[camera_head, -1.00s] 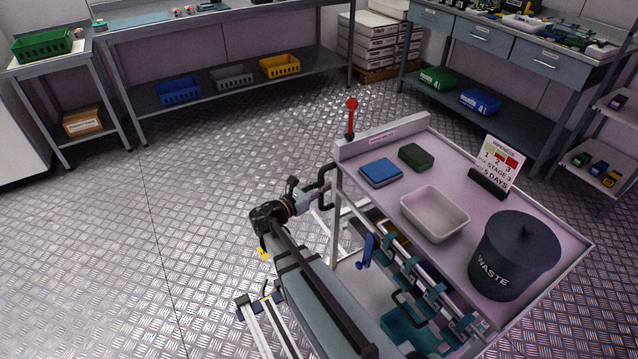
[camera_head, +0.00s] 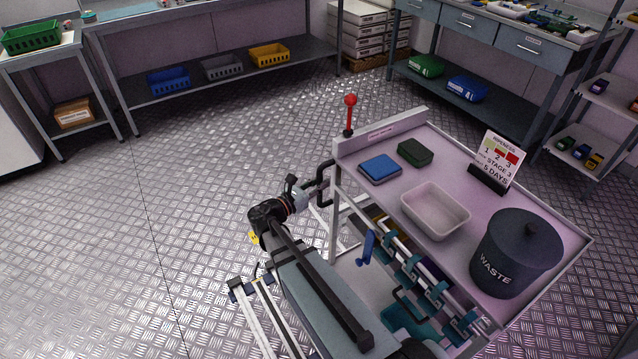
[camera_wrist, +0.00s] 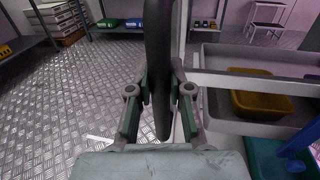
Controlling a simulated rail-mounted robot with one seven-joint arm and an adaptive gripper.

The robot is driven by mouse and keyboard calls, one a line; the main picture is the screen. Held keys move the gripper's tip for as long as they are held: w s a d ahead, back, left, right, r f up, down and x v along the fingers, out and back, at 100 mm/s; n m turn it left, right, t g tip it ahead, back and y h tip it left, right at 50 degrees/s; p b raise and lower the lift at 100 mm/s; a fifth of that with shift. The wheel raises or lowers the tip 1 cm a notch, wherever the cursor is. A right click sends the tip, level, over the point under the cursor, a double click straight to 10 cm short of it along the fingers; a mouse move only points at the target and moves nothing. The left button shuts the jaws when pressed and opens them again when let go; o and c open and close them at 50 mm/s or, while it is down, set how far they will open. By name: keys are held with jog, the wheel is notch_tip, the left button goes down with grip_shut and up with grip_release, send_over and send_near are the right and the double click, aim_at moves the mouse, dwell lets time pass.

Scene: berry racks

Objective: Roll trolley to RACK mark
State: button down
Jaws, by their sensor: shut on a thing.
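The trolley (camera_head: 350,228) stands on the metal floor right of centre in the head view. On its pinkish top are a blue pad (camera_head: 380,167), a green block (camera_head: 415,153), a white tray (camera_head: 437,228), a dark WASTE bin (camera_head: 516,252) and a stage sign (camera_head: 499,160). My gripper (camera_head: 322,182) is at the trolley's left end, shut on the black handle. In the wrist view the dark handle (camera_wrist: 158,70) runs upright between the fingers of my gripper (camera_wrist: 160,100). A red-knobbed lever (camera_head: 350,114) stands at the trolley's corner. I see no RACK mark on the visible floor.
Open floor (camera_head: 200,170) lies left of and beyond the trolley. A bench with a lower shelf (camera_head: 220,85) stands at the back, a drawer bench (camera_head: 490,40) at the back right, and a shelf rack (camera_head: 590,150) at the right edge.

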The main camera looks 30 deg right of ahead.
jog(key=c, duration=1.1)
grip_release()
jog(key=shift+d, duration=0.1)
jog(key=shift+o, duration=0.2)
jog(key=v, duration=1.2)
